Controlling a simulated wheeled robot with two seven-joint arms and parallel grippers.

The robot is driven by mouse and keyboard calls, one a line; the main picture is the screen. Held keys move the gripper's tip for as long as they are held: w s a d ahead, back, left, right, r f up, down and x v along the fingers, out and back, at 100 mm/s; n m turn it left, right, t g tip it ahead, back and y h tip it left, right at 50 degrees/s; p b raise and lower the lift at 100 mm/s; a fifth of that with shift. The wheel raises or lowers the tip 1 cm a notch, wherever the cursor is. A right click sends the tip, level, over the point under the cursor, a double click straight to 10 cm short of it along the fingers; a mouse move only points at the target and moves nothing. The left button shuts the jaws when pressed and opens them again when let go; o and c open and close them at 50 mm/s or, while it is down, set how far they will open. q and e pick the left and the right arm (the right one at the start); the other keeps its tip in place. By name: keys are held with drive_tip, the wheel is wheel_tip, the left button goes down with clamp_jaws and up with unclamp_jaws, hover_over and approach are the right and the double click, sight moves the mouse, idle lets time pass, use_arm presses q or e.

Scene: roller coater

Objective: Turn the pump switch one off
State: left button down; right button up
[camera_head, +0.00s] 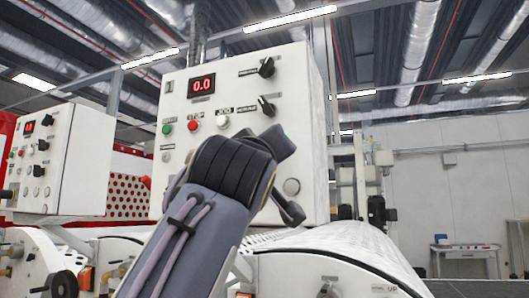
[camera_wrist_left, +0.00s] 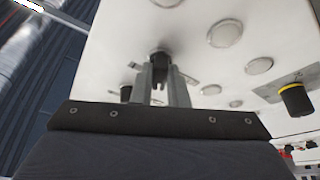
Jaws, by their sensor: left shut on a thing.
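In the left wrist view, a small black rotary knob (camera_wrist_left: 160,60) stands out from a white panel (camera_wrist_left: 120,45). My left gripper (camera_wrist_left: 162,76) has its two grey fingers closed around this knob. The knob's label is not readable, and its pointer direction is hidden by the fingers. A second black knob (camera_wrist_left: 125,92) sits just left of the fingers. In the head view, my left arm reaches up in front of the white control box (camera_head: 315,150), and its wrist covers the lower middle of the box, hiding the fingers and the held knob. My right gripper is not in view.
The box carries a red display (camera_head: 202,85), black selectors (camera_head: 267,68) and coloured buttons (camera_head: 194,126). Another control box (camera_head: 75,160) stands left. White machine housing (camera_head: 340,270) lies below.

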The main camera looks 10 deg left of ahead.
use_arm(q)
drive_tip(key=c, duration=1.4)
unclamp_jaws()
drive_tip(key=shift+c, duration=0.2)
drive_tip(key=b+v, duration=0.4)
drive_tip(key=v, duration=0.3)
drive_tip(key=shift+s+f+b, duration=0.15)
drive_tip(key=shift+s+b, duration=0.25)
